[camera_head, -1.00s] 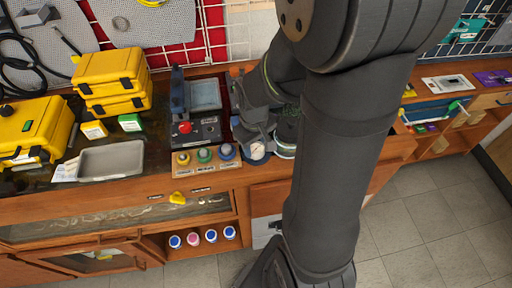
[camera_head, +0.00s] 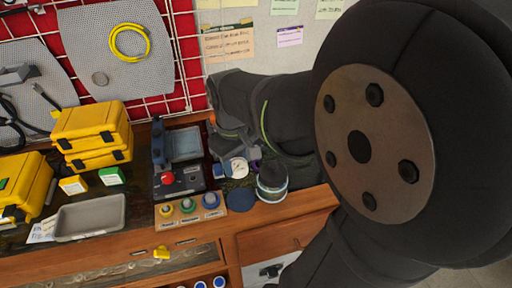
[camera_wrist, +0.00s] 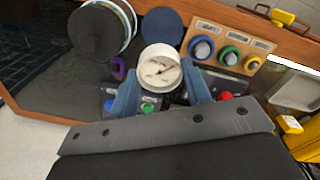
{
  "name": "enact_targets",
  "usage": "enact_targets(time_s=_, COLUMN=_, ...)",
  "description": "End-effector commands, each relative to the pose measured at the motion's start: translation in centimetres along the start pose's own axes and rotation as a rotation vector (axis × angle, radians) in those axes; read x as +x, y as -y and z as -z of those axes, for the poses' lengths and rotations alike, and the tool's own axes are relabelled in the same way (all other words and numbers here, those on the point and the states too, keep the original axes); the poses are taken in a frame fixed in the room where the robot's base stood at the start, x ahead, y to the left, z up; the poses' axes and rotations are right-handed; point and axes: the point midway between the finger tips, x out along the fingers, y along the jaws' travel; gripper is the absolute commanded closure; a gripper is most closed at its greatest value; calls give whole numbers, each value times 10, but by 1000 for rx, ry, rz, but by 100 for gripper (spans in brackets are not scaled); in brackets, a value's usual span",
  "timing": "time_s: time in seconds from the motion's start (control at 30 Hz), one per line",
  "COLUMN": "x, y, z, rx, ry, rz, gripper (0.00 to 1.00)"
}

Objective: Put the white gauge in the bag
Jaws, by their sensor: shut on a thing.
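The white gauge (camera_head: 238,167) has a round white dial, which faces up in the wrist view (camera_wrist: 160,69). My gripper (camera_wrist: 163,92) is shut on it, with one blue finger at each side. In the head view my gripper (camera_head: 228,158) holds it above the bench, behind a dark blue disc (camera_head: 240,199). I cannot pick out the bag for certain. A dark shape beneath my arm at the back of the bench is partly hidden.
A dark-topped round container (camera_head: 271,184) stands right of the disc. A wooden board (camera_head: 190,209) with coloured knobs is left of it. A device with a red button (camera_head: 168,178), a grey tray (camera_head: 90,217) and yellow cases (camera_head: 90,130) stand further left.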

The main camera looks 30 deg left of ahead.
Motion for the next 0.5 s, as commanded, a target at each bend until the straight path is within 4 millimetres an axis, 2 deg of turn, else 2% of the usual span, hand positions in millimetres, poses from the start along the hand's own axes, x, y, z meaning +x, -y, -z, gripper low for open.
enact_targets(time_s=0.5, x=-52, y=-2, z=0, rx=0, ry=-2, rz=-1, gripper=81)
